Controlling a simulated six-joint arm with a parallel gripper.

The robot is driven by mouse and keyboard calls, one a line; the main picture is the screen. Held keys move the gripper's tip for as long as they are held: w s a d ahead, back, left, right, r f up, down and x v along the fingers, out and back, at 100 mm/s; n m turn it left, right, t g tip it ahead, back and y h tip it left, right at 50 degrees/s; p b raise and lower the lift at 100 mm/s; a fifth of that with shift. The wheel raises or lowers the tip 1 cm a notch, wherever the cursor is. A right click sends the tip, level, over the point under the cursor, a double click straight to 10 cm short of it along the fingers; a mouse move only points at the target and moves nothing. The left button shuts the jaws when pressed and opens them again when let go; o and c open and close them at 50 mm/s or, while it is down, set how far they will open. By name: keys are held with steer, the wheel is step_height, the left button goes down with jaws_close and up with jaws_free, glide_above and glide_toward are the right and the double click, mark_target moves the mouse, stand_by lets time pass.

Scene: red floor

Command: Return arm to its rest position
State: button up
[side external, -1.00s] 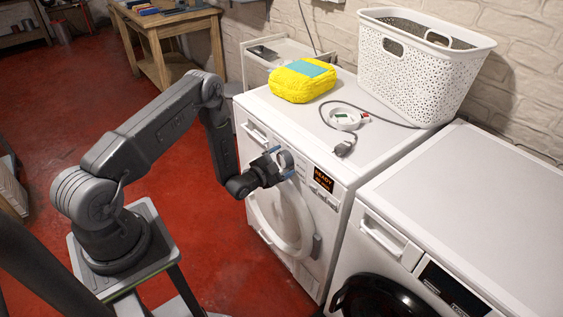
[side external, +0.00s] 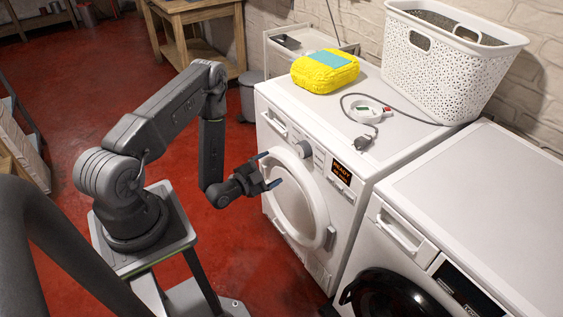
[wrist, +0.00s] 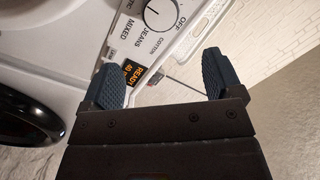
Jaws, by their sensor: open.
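My gripper (side external: 272,169) is open and empty in the side view, in front of the white washing machine (side external: 330,228) on the left. It is apart from the machine's dial (side external: 303,149) and round door (side external: 298,205). My arm is bent, with its forearm pointing down. In the wrist view, the two dark fingers of my gripper (wrist: 160,78) are spread with nothing between them. The dial (wrist: 165,12) and the lit display (wrist: 137,72), reading READY, show beyond them.
A second machine (side external: 480,220) stands at right. A wooden table (side external: 193,22) is behind. Red floor (side external: 75,75) is open at left.

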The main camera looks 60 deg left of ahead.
steer(key=shift+s, duration=0.65)
steer(key=shift+w+r, duration=0.1)
steer(key=w+r+g, duration=0.4)
steer(key=w+r, duration=0.4)
steer(key=r, duration=0.2)
steer(key=d+r+n+g, duration=0.3)
steer(key=d+r, duration=0.1)
steer(key=r, duration=0.8)
steer(key=s+d+r+n+g, duration=0.1)
steer(key=s+d+r, duration=0.2)
steer(key=s, duration=0.5)
steer(key=s+d+r+n+g+h, duration=0.1)
steer(key=s+d+r, duration=0.3)
steer(key=s, duration=0.4)
steer(key=s+d+r+n+g, duration=0.3)
steer(key=s+d+r, duration=0.1)
steer(key=s, duration=0.4)
steer(key=shift+d+r+h, duration=0.15)
steer(key=shift+r+h, duration=0.15)
steer(key=shift+r, duration=0.4)
